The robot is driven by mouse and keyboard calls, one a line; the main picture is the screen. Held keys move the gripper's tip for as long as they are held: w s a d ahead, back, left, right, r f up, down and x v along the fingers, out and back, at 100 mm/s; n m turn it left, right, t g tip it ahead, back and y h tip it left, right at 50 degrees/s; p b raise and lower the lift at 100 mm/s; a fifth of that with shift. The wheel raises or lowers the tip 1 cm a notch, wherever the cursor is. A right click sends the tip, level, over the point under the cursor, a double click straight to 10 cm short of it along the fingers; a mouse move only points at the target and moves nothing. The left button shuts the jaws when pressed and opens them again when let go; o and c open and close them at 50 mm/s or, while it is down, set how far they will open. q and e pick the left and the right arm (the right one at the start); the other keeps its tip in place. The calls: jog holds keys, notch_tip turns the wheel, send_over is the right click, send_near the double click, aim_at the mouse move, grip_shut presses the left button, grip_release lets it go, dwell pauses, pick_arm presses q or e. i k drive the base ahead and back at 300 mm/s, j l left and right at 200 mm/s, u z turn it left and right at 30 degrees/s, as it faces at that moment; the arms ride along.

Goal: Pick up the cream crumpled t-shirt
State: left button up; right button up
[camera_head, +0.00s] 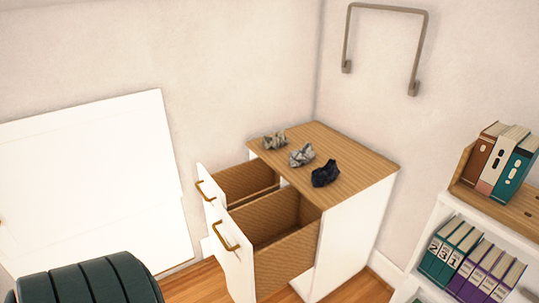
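Three small crumpled cloths lie in a row on the wooden top of a white cabinet (358,160). The far one (275,141) is grey-beige, and the middle one (301,156) is pale cream-grey. The near one (325,174) is dark navy. The two pale ones look alike, and I cannot tell for sure which is the cream t-shirt. Neither of my grippers is in view.
An upper drawer (228,258) and another drawer (211,196) stand pulled out from the cabinet, both looking empty. A dark green ribbed seat (90,281) is at the lower left. A white bookshelf (443,210) with books stands at right. A metal bar (388,8) is on the wall.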

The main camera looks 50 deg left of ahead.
aim_at(276, 140)
jog(key=u, duration=1.25)
